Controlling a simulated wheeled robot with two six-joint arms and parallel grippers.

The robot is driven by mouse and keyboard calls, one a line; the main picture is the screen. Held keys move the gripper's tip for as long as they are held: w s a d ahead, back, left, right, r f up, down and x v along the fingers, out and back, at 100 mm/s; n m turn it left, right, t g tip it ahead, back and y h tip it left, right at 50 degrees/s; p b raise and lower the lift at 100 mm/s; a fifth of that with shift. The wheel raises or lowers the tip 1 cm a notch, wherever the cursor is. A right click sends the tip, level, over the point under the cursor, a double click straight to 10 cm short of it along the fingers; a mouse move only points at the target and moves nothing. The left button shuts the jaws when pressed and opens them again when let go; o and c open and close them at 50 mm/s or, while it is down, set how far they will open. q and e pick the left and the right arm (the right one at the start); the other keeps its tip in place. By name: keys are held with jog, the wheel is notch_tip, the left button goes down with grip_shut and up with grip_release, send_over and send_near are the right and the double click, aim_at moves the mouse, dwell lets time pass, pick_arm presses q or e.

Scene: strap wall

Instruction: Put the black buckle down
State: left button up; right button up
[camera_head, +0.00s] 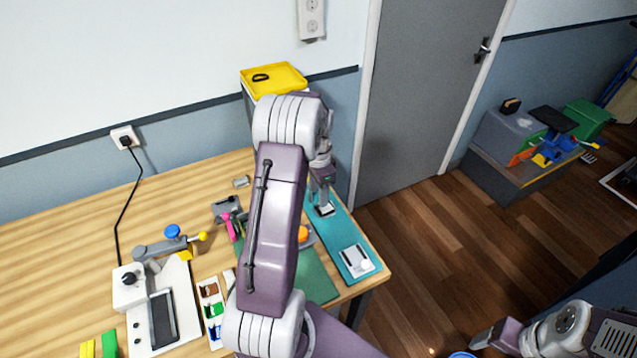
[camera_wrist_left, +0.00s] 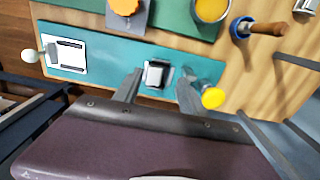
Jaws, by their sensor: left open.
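A small piece with a black frame and a pale middle (camera_wrist_left: 155,75), which looks like the black buckle, lies on the teal mat (camera_wrist_left: 108,52). In the head view it is a small dark and pale shape (camera_head: 325,210) at the mat's far part. My left gripper (camera_head: 321,198) is over it, pointing down. In the left wrist view its fingers (camera_wrist_left: 158,88) are open, one on each side of the piece; I cannot tell if they touch it. A black ring-like item (camera_head: 261,77) lies in the yellow tray (camera_head: 285,73). My right gripper (camera_head: 482,342) is low at the right, its fingers unclear.
A yellow-ended item (camera_wrist_left: 212,98) stands close beside one left finger. A white plate with a knob (camera_head: 357,262) is at the mat's near end. A green mat (camera_head: 315,278), a clamp arm (camera_head: 165,245) and a grey device (camera_head: 160,318) crowd the table. Bare wood shows at left.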

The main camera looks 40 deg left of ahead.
aim_at(318, 209)
pick_arm(q)
notch_tip(318, 209, up, 5)
jog(key=s+d+f+n+t, duration=0.1)
jog(key=s+d+n, duration=0.4)
jog(key=s+d, duration=1)
jog(key=d+f, duration=0.1)
jog(key=d, duration=0.2)
jog(key=shift+d+n, duration=0.3)
jog(key=shift+d, duration=0.1)
jog(key=shift+d, duration=0.1)
jog(key=shift+s, duration=0.1)
